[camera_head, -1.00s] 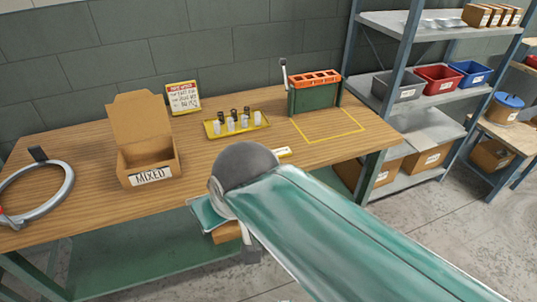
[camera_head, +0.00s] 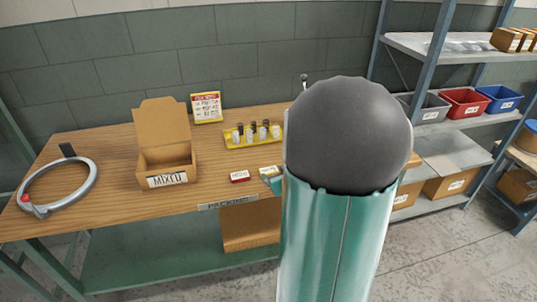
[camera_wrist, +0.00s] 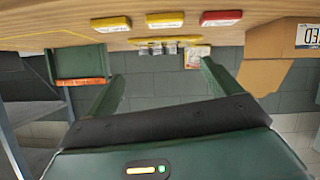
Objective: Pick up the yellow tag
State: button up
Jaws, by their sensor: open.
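In the wrist view, which is upside down, a yellow tag (camera_wrist: 110,24) with a pale label lies on the bench top. In the head view the red tag (camera_head: 240,175) and the pale tag (camera_head: 268,169) show left of my arm. The yellow tag is hidden there behind my arm, as is most of my gripper; a teal piece of it shows beside the pale tag.
An open cardboard box (camera_head: 166,160) marked MIXED and a metal ring (camera_head: 88,186) stand on the left of the bench. A yellow tray (camera_head: 236,143) with several small cylinders and a sign (camera_head: 206,107) are behind the tags. A shelf rack (camera_head: 465,133) stands right.

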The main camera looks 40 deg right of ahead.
jog(key=s+d+f+m+t+h, duration=0.1)
jog(key=s+d+f+m+t, duration=0.15)
jog(key=s+d+f, duration=0.45)
jog(key=shift+n, duration=0.35)
jog(key=x, duration=1.2)
jog(key=shift+w+d+r, duration=0.25)
jog(key=shift+w, duration=0.1)
jog(key=c, duration=1.1)
jog(key=shift+o, duration=0.2)
jog(key=shift+r, duration=0.1)
